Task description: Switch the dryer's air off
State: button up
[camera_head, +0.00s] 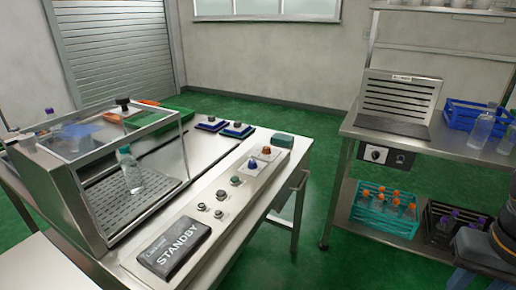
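A steel unit with a slotted upright back panel (400,92) and a dark flat base stands on the right bench; it looks like the dryer. Below the bench's front edge hangs a dark control box (386,157). It carries a round knob on a light plate (376,154) at its left and a smaller dark control (400,160) at its right. The knob's setting is too small to read. Whether air is blowing cannot be seen. My gripper's fingers are not in view; dark parts at the lower right edge look like my own arm.
The left machine (205,222) has a clear hood over a bottle (131,170), several buttons and a STANDBY sign (173,247). A blue crate (466,118) with bottles sits on the bench (428,142). Teal (380,212) and black crates stand below. Green floor (312,215) lies between.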

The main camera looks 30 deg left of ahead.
aim_at(253, 163)
jog(key=u, duration=0.55)
jog(key=i, duration=1)
jog(key=u, duration=0.7)
